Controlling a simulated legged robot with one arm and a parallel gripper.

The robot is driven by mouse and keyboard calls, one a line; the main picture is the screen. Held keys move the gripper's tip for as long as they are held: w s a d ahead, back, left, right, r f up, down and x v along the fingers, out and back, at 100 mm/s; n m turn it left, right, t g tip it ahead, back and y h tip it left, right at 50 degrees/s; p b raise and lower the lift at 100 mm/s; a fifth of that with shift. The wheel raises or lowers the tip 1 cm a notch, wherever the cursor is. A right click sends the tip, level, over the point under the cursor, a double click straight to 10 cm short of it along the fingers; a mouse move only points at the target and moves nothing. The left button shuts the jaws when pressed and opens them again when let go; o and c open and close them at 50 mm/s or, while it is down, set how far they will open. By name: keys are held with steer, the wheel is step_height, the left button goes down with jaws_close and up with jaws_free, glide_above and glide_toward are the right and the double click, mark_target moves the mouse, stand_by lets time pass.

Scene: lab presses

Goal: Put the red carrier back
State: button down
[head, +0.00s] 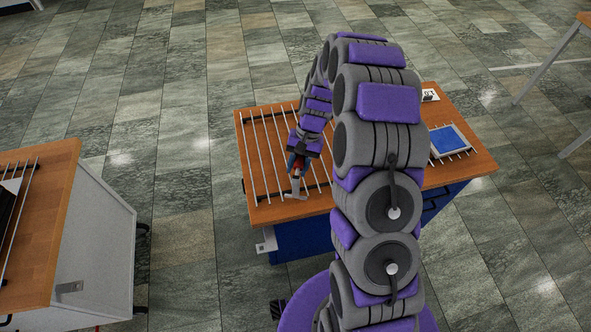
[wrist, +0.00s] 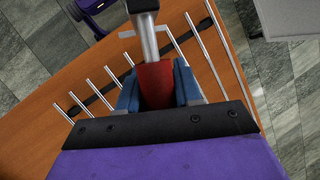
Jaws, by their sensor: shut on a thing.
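The red carrier (wrist: 157,84) has a red middle and a grey metal post, seen in the wrist view between the blue fingers of my gripper (wrist: 157,92). My gripper is shut on the red part. In the head view, the red carrier (head: 297,170) is small below my gripper (head: 297,160), over the rods at the wooden table's (head: 274,213) near side. A pale grey end shows at its bottom. Whether it touches the rods or table cannot be told.
Several metal rods (head: 262,150) lie across the wooden top, with dark bars beneath. A white cabinet (head: 95,235) stands left. Tiled floor between is clear.

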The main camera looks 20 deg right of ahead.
steer(key=shift+d+f, duration=1.05)
steer(key=shift+d, duration=0.35)
steer(key=c, duration=0.9)
jaws_free()
steer(key=a, duration=0.3)
steer(key=shift+o, duration=0.7)
steer(key=shift+d, duration=0.1)
steer(key=shift+d+r, duration=0.15)
steer(key=shift+d, duration=1)
steer(key=shift+w+d+r, duration=0.1)
steer(key=shift+d+r, duration=0.1)
steer(key=shift+r, duration=0.1)
steer(key=r, duration=0.2)
steer(key=w+r+p, duration=0.1)
steer(key=r, duration=0.1)
steer(key=w+r, duration=0.1)
steer(key=r, duration=0.2)
steer(key=shift+w+r, duration=0.1)
steer(key=shift+w, duration=0.05)
steer(key=d+r, duration=0.3)
steer(key=s+a+r+n+h, duration=0.15)
steer(key=s+a+r, duration=0.25)
steer(key=s+r, duration=0.85)
steer(key=s+d+r+n+t+h, duration=0.1)
steer(key=s+r+n+h, duration=0.1)
steer(key=s, duration=2)
steer(key=shift+p, duration=0.45)
